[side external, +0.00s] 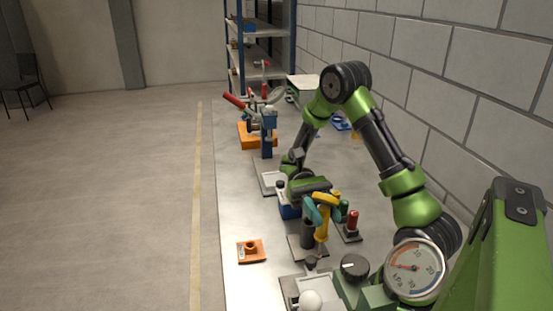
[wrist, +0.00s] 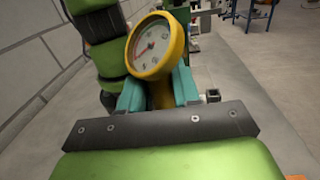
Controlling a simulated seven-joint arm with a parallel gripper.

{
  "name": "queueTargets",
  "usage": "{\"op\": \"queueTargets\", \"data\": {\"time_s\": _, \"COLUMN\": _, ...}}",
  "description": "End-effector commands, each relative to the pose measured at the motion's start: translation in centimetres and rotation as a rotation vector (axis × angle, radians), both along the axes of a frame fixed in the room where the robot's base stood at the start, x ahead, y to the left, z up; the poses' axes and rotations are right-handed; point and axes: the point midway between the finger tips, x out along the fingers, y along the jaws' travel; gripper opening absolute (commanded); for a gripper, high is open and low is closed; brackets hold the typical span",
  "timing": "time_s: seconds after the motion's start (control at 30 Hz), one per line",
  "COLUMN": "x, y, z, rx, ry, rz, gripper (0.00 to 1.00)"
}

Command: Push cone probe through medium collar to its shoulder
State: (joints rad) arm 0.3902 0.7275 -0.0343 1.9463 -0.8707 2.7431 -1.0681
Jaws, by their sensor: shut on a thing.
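My gripper (side external: 318,212) has teal fingers and is shut on a yellow tool, which I take to be the cone probe (side external: 322,228). In the wrist view the probe's round yellow-rimmed dial (wrist: 157,47) stands between the teal fingers (wrist: 158,92). A dark upright cylinder (side external: 307,236) on a flat grey base stands right by the probe; I cannot tell whether they touch. The probe's tip is not clear in either view. I cannot tell which part is the medium collar; an orange square plate with a small raised piece (side external: 251,251) lies on the bench at the left.
A red-topped post (side external: 353,220) and a green one (side external: 343,208) stand close right of the probe. A large dial gauge (side external: 415,268) and black knob (side external: 354,267) are in front. A blue clamp stand on an orange block (side external: 245,140) is farther back. The bench's left edge is mostly clear.

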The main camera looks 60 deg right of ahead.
Motion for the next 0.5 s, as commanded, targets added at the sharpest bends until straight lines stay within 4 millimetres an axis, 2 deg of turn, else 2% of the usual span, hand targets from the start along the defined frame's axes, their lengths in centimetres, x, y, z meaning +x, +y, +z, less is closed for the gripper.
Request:
{"op": "queueTargets", "data": {"time_s": 0.27, "x": 5.0, "y": 0.1, "z": 2.1, "rx": -0.002, "ry": -0.004, "rz": -0.514, "gripper": 0.1}}
{"op": "queueTargets", "data": {"time_s": 0.37, "x": 7.1, "y": -0.7, "z": 3.3, "rx": -0.003, "ry": -0.005, "rz": -0.703, "gripper": 0.1}}
{"op": "queueTargets", "data": {"time_s": 0.5, "x": 10.2, "y": -3.0, "z": 5.3, "rx": -0.004, "ry": -0.009, "rz": -0.976, "gripper": 0.1}}
